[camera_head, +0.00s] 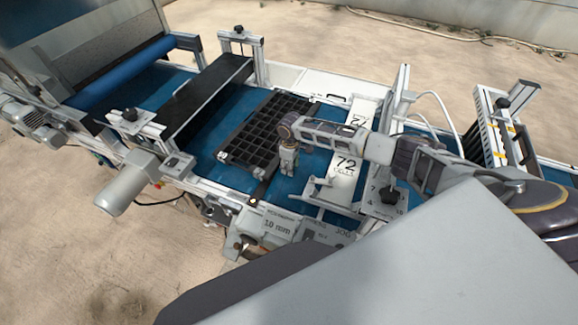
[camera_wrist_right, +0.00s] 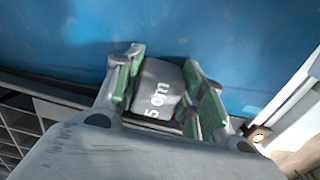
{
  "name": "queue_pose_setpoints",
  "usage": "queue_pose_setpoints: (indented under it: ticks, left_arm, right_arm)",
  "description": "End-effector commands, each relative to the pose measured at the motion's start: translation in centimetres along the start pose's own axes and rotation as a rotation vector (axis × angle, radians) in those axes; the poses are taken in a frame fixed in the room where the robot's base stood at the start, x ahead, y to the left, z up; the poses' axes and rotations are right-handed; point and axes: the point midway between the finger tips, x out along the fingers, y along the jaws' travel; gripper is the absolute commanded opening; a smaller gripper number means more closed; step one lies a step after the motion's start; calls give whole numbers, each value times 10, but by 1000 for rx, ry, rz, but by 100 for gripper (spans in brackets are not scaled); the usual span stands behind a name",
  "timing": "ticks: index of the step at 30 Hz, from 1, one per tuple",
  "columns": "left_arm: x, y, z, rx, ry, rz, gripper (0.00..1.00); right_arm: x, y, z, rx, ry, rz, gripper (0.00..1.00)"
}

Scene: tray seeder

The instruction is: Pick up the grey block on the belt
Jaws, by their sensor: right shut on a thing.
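The grey block (camera_wrist_right: 158,88), marked "5 cm", sits between the two green-padded fingers of my right gripper (camera_wrist_right: 165,95) in the right wrist view. The fingers are shut on its sides. In the head view my right gripper (camera_head: 288,160) points down at the blue belt (camera_head: 215,165), just right of the black tray. The block is too small there to make out clearly, and I cannot tell whether it touches the belt. My left gripper is not in view.
A black celled tray (camera_head: 232,157) lies on the belt left of my right gripper. A white plate marked "72" (camera_head: 345,165) stands close on the right. A dark bar (camera_head: 205,95) spans the belt further left. Metal rails edge the belt.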

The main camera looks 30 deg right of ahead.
Motion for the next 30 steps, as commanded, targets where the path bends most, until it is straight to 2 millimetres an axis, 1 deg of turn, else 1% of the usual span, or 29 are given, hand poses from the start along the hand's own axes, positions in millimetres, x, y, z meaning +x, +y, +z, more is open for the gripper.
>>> queue_pose_setpoints:
  ticks: [8,14,20,30]
  left_arm:
    - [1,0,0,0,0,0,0]
    - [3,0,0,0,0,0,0]
    - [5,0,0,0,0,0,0]
    - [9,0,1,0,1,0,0]
  right_arm:
    - [-5,-6,0,-2,0,-1,13]
    - [-15,-16,0,-2,1,-2,13]
    - [-26,-37,1,-1,1,-2,13]
    - [-48,-81,2,-2,2,-2,13]
